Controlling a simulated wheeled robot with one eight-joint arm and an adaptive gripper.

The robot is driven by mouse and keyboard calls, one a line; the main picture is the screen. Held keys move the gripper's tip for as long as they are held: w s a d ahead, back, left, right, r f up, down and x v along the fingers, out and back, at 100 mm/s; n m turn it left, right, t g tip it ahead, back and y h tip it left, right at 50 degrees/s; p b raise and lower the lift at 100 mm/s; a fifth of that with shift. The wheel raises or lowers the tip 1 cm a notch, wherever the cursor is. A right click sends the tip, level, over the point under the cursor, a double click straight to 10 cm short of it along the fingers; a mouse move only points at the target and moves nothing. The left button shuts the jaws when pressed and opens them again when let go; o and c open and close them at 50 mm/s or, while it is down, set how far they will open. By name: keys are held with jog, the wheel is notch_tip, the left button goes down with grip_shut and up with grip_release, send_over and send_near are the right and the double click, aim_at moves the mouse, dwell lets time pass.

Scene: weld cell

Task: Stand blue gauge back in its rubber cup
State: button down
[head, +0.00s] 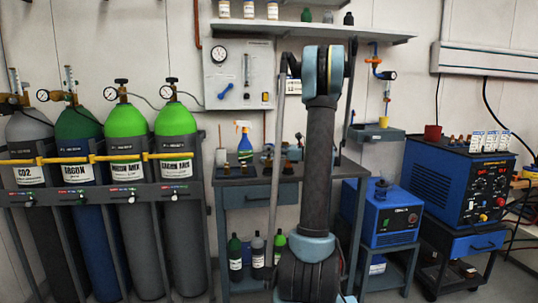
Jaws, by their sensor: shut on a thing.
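My arm rises in the middle of the head view and hides part of the workbench behind it. I cannot make out my gripper; it seems to be behind the arm. I cannot pick out the blue gauge with certainty. Several small dark and brass-coloured items (288,167) stand on the workbench (232,184), just left of my arm. They are too small to tell whether one is the rubber cup.
A spray bottle (245,142) stands on the bench's left part. Gas cylinders (124,130) stand in a rack at left. A blue welding machine (457,190) and a smaller blue unit (382,212) are at right. A shelf (300,29) hangs above the bench.

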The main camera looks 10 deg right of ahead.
jog(key=shift+f, duration=0.8)
dwell(0.4)
jog(key=c, duration=1.7)
grip_release()
jog(key=shift+v, duration=5.5)
jog(key=shift+r, duration=0.1)
